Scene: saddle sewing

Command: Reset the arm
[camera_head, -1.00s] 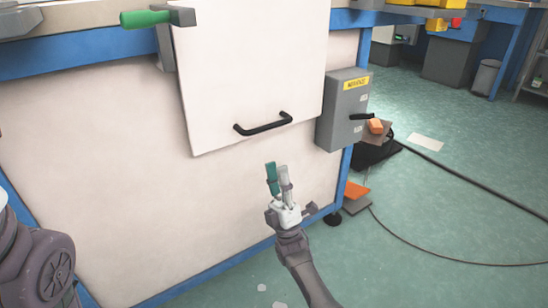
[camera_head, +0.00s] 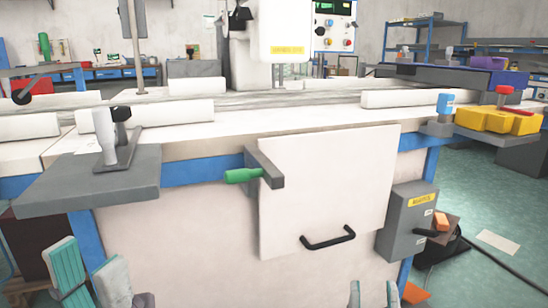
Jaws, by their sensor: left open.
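My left gripper (camera_head: 92,272) shows at the bottom left, in front of the machine's lower panel. Its teal and pale fingers are apart, with nothing seen between them. My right gripper (camera_head: 374,292) shows only as two pale fingertips at the bottom edge, below the black door handle (camera_head: 328,238). They stand apart with nothing seen between them. The rest of both arms is out of view.
The sewing machine table (camera_head: 240,142) spans the view. A grey side shelf (camera_head: 85,180) juts out above my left gripper.

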